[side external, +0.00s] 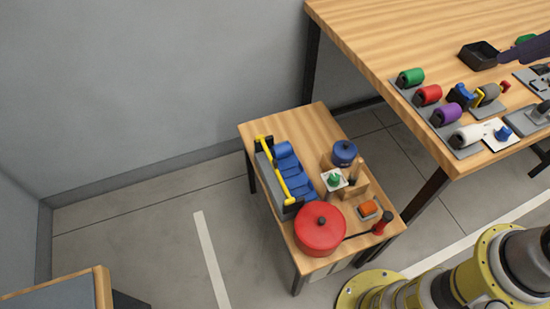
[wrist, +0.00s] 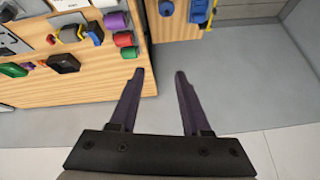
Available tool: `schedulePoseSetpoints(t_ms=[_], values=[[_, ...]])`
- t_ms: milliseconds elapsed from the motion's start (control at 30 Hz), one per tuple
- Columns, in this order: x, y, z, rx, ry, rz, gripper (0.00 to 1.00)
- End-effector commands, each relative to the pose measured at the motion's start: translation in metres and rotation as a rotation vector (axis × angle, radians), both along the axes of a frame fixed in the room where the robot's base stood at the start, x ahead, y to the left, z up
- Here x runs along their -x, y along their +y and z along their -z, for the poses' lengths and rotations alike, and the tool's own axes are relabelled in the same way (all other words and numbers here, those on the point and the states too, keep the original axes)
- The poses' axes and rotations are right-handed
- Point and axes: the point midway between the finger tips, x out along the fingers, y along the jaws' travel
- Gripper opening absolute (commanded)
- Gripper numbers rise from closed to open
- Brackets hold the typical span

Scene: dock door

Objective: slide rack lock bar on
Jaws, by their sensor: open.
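In the wrist view, part of the blue-and-yellow rack (wrist: 201,12) shows at the top edge, cut off. My gripper (wrist: 160,73) is open and empty, its two dark purple fingers spread. It is well away from the rack; in the side view, a dark fingertip (side external: 508,57) shows over the large table at the right.
The large table (side external: 400,40) holds coloured rollers, a black tray (side external: 478,55) and fixtures. Floor lies between the tables.

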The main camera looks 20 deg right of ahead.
Motion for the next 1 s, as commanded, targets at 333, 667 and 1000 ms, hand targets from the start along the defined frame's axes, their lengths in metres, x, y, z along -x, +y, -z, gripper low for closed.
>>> schedulePoseSetpoints(t_ms=[333, 667, 1000], values=[[-0.131, 0.046, -0.017, -0.061, 0.084, 0.007, 0.47], [-0.242, 0.12, 0.044, -0.075, 0.204, -0.018, 0.47], [-0.306, 0.214, 0.177, -0.035, 0.361, -0.082, 0.47]])
